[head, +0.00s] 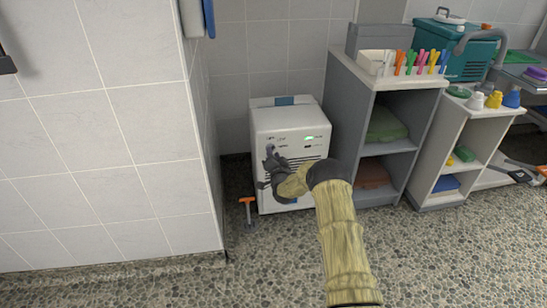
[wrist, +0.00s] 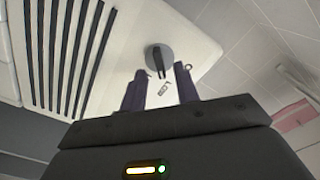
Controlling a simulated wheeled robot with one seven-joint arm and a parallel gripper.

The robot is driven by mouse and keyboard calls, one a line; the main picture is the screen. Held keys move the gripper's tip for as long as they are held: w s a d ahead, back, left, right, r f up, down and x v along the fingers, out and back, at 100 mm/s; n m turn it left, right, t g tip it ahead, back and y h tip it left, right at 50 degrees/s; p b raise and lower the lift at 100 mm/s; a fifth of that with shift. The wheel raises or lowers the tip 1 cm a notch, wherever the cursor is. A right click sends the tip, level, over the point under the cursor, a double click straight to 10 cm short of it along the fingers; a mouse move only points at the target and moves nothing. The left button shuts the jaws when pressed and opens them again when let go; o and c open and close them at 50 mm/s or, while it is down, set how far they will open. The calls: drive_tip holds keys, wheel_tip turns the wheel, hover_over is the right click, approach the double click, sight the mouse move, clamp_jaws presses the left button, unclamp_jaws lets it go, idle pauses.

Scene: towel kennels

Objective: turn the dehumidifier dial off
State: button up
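The dehumidifier (head: 290,122) is a white box on the floor in the corner between the tiled wall and a grey shelf unit. A green light is lit on its front. Its dial (wrist: 159,59) is a grey disc with a dark raised grip, seen in the wrist view on the white front panel. In the head view the dial is small, beside my gripper (head: 270,162). In the wrist view my gripper (wrist: 160,83) has its two dark fingers apart with nothing between them. The fingertips point at the dial and appear just short of it; contact cannot be told.
Dark vent slats (wrist: 65,45) run beside the dial. An orange-handled tool (head: 248,208) stands on the floor left of the dehumidifier. The grey shelf unit (head: 345,120) stands close on the right. The speckled floor in front is clear.

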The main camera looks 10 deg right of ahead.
drive_tip(key=shift+w, duration=0.7)
clamp_jaws()
drive_tip(key=shift+n, duration=0.4)
drive_tip(key=shift+a+r+n+p, duration=0.1)
drive_tip(key=shift+n+p, duration=0.35)
drive_tip(key=shift+n, duration=1.6)
drive_tip(key=shift+a+n+p, duration=0.1)
drive_tip(key=shift+n+p, duration=0.3)
drive_tip(key=shift+n, duration=1.65)
